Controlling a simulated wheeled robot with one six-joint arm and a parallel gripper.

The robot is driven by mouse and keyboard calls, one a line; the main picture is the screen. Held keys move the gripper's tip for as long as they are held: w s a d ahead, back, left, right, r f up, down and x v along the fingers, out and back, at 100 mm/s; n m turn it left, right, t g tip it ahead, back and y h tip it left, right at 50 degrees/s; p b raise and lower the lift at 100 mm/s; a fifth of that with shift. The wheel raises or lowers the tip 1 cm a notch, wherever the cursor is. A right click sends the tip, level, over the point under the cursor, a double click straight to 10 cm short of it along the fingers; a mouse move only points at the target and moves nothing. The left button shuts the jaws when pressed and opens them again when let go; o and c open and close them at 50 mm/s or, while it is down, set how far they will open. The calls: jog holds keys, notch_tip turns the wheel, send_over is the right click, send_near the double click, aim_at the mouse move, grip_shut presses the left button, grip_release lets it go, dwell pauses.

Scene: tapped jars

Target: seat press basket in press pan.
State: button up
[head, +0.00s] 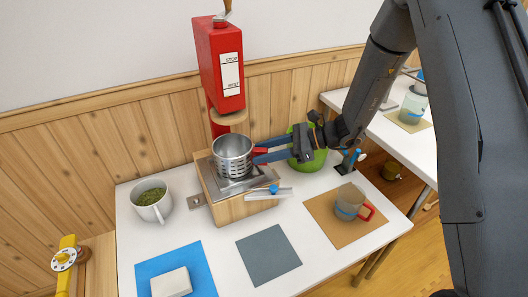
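The press basket (233,153) is a silver, open-topped metal cylinder with slots in its lower side. It is upright over the metal press pan (204,172), which tops a wooden block under the red press. I cannot tell whether its bottom touches the pan or is slightly above it. My gripper (263,151) reaches in from the right at the basket's side. Its two blue-grey fingers are on either side of a red part at the basket, which looks like its handle. The fingers appear closed on it, and partly hide it.
The red press (218,65) with a round wooden plate (230,119) hangs above the basket. A white cup of green bits (151,201) is left, a green bowl (309,158) behind my gripper. A red-handled mug (349,202) stands front right. The grey mat (268,254) is bare.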

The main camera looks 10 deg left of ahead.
jog(key=shift+d+r, duration=0.1)
jog(key=shift+d, duration=0.05)
jog(key=p+v, duration=0.2)
jog(key=v, duration=0.5)
jog(key=shift+d, duration=0.3)
dwell(1.3)
jog(key=shift+r, duration=0.15)
jog(key=v, duration=0.8)
jog(key=s+d+r+n+h, duration=0.1)
jog(key=s+d+n+h, duration=0.4)
jog(key=s+n, duration=0.3)
jog(key=s+d+r+n+h, duration=0.2)
jog(key=s+d+n+h, duration=0.4)
jog(key=s, duration=0.8)
jog(key=shift+n+h+b, duration=0.35)
jog(key=shift+n+h, duration=0.95)
jog(key=shift+n, duration=0.5)
jog(key=shift+w, duration=0.1)
